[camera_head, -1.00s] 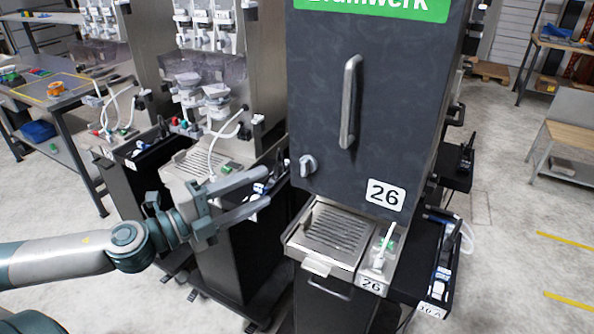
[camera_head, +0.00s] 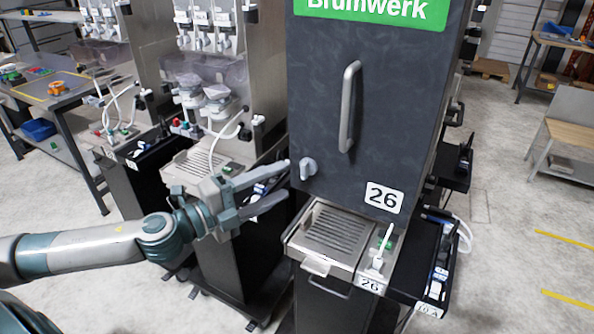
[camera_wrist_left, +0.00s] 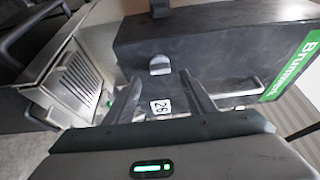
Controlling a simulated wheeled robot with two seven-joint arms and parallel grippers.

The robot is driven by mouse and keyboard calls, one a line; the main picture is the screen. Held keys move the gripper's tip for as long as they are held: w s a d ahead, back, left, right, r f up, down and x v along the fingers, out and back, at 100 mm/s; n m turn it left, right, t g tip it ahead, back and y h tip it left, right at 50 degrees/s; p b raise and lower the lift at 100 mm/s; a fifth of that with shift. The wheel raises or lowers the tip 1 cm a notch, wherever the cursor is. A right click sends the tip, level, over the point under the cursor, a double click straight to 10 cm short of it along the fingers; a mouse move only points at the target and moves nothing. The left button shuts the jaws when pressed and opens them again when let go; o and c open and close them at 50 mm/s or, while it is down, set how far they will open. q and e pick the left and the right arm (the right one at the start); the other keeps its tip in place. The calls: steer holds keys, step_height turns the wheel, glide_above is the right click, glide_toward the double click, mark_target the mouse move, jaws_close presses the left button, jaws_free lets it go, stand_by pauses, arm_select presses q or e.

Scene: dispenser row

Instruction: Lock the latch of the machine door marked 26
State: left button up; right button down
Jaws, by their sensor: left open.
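The dark machine door (camera_head: 330,110) carries a white label 26 (camera_head: 384,198) and a long vertical handle (camera_head: 349,106). The latch (camera_head: 308,168) is a small grey knob at the door's lower left. My left gripper (camera_head: 287,181) is open and empty, its fingers pointing at the latch from the left, a little short of it. In the left wrist view the latch (camera_wrist_left: 160,65) lies ahead of and between the open fingers (camera_wrist_left: 165,85), with the label 26 (camera_wrist_left: 160,107) also between them. My right gripper is not in view.
Below the door is a metal drip tray (camera_head: 335,232) with a small panel and white lever (camera_head: 378,258) beside it. A dark side shelf (camera_head: 430,265) juts out at right. A neighbouring dispenser (camera_head: 215,110) stands behind my left arm.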

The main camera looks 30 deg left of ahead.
mark_target(301, 172)
arm_select(q)
steer(key=shift+p+x, duration=1.25)
steer(key=shift+x, duration=0.7)
steer(key=shift+p+x, duration=0.5)
steer(key=shift+x, duration=0.55)
steer(key=c, duration=1)
